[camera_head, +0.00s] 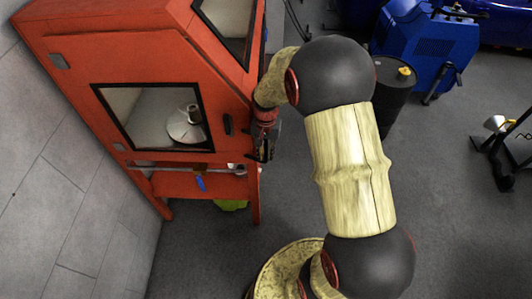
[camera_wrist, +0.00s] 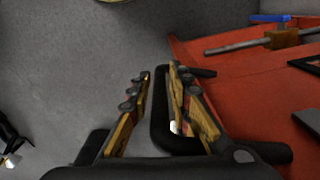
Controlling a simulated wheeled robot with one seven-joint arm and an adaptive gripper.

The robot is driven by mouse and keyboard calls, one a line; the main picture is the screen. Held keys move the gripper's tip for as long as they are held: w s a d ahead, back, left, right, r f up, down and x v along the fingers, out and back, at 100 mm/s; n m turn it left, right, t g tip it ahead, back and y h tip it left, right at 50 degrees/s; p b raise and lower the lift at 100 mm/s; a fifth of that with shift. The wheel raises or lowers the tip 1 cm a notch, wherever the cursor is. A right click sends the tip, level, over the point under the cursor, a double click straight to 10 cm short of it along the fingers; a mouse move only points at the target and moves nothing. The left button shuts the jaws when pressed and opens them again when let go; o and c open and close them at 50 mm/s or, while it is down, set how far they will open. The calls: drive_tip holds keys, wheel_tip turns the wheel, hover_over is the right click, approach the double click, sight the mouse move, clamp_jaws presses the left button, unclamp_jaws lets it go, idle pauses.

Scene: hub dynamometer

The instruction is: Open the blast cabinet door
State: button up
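The blast cabinet (camera_head: 105,55) is an orange-red box on legs at the left of the head view. Its front has a black-framed window (camera_head: 155,115) and a small black grip (camera_head: 228,124); the door looks shut. My gripper (camera_head: 263,150) is low beside the cabinet's right edge. In the wrist view my gripper (camera_wrist: 160,75) has its fingers apart. A black loop-shaped handle (camera_wrist: 158,110) shows there, its near bar between the fingers and the right finger over its opening. I cannot tell whether the fingers touch it. The red cabinet surface (camera_wrist: 235,85) lies right of them.
A grey pipe with a blue lever (camera_head: 200,183) runs under the cabinet front; the lever also shows in the wrist view (camera_wrist: 270,18). A dark drum (camera_head: 395,90) and blue machine (camera_head: 430,50) stand behind my arm. A grey wall (camera_head: 70,190) borders the left. Floor is clear in front.

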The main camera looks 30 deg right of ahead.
clamp_jaws()
idle(0.6)
